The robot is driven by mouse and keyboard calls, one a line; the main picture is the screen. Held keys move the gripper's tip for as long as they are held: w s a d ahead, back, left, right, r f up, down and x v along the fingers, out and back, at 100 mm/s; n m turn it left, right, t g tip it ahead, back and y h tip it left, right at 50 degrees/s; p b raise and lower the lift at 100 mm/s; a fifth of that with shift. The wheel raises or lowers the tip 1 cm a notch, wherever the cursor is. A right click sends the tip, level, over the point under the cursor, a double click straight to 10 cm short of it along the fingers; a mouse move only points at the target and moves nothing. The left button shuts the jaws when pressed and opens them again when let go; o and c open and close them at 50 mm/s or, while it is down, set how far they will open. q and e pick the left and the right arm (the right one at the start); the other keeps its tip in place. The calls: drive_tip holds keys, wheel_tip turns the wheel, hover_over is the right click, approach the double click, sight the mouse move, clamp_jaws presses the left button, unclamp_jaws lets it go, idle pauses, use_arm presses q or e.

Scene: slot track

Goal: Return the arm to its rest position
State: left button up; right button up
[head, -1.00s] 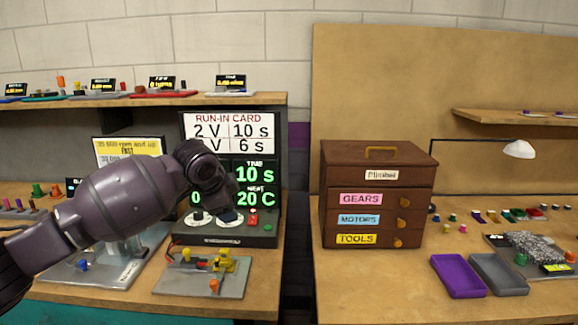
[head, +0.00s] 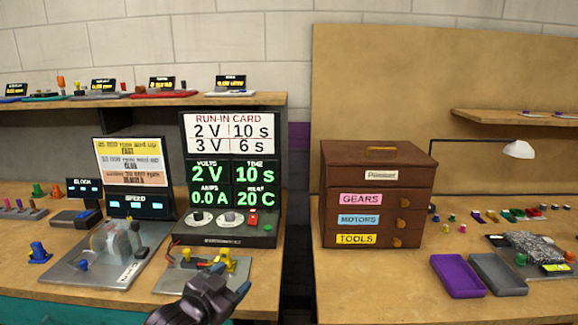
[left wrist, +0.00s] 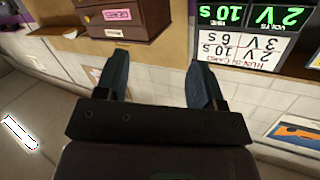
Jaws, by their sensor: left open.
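My left gripper (head: 231,279) is low in the head view, in front of the bench and by the front edge of the small grey plate with yellow parts (head: 226,261). In the left wrist view its two fingers (left wrist: 158,62) stand apart with nothing between them. Only the hand and wrist show in the head view; the rest of the arm is below the picture. My right gripper is not in view.
The run-in panel (head: 231,184) reads 2 V, 10 s, 0.0 A and 20 C. A speed display (head: 136,204) stands left of it. A brown drawer cabinet (head: 378,205) stands on the right bench, with a purple tray (head: 458,276) and grey tray. A gap separates the benches.

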use_arm(q)
drive_tip(key=s+a+f+n+g+y, duration=0.1)
drive_tip(key=s+a+f, duration=0.4)
drive_tip(key=s, duration=0.5)
drive_tip(key=s+a+f+n+g+y, duration=0.1)
drive_tip(key=s+a+f+n+y, duration=0.2)
drive_tip(key=s+f, duration=0.7)
drive_tip(key=s+a+f+n+g+y, duration=0.1)
drive_tip(key=s+a+f+n+y, duration=0.2)
drive_tip(key=s, duration=0.9)
drive_tip(key=a+f, duration=0.3)
drive_tip(key=f, duration=0.2)
drive_tip(key=shift+a+f+n+g, duration=0.2)
drive_tip(key=shift+a+n+g, duration=0.2)
